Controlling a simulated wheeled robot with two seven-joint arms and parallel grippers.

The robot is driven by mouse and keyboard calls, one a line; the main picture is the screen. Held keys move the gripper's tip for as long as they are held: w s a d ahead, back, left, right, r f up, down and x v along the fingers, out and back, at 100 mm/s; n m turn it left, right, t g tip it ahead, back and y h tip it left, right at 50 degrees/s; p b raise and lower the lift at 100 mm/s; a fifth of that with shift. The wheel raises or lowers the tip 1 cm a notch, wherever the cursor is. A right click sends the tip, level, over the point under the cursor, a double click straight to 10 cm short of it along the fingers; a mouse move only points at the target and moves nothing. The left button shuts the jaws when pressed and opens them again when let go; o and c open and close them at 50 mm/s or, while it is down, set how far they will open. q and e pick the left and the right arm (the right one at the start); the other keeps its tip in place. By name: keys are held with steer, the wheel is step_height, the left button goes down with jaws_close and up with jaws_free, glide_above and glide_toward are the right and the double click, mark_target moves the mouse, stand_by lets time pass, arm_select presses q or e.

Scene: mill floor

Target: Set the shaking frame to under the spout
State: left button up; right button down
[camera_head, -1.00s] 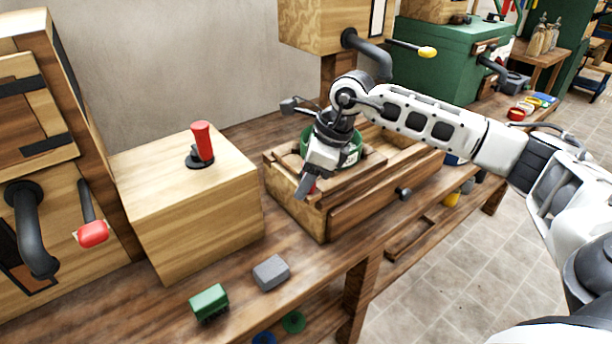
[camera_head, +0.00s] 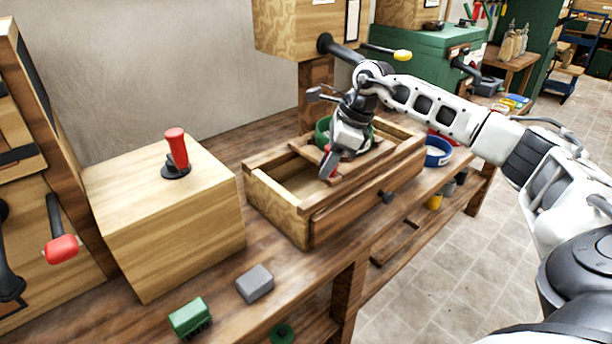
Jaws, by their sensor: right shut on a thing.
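The shaking frame (camera_head: 309,151) is a wooden slide across the top of an open wooden trough (camera_head: 277,202). It carries a green round sieve (camera_head: 322,127), partly hidden behind my right gripper. My right gripper (camera_head: 329,170) points down at the frame's near end, shut on its red grip, which shows only in small bits. The spout (camera_head: 338,48) is a dark bent pipe on a wooden hopper box (camera_head: 285,30) above and behind the trough. My wrist hides its lower end, so I cannot tell whether the sieve is straight below it. My left gripper is not in view.
A wooden block with a red lever (camera_head: 176,150) stands left of the trough. A yellow-tipped lever (camera_head: 401,55) sticks out near the spout.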

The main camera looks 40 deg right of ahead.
mark_target(345, 165)
steer(key=d, duration=0.5)
steer(key=shift+w+d, duration=0.1)
steer(key=shift+w, duration=0.15)
steer(key=shift+d+r, duration=0.1)
steer(key=shift+d, duration=0.1)
steer(key=c, duration=1.2)
jaws_free()
steer(key=shift+d, duration=0.1)
steer(key=v, duration=1.6)
steer(key=shift+s, duration=0.15)
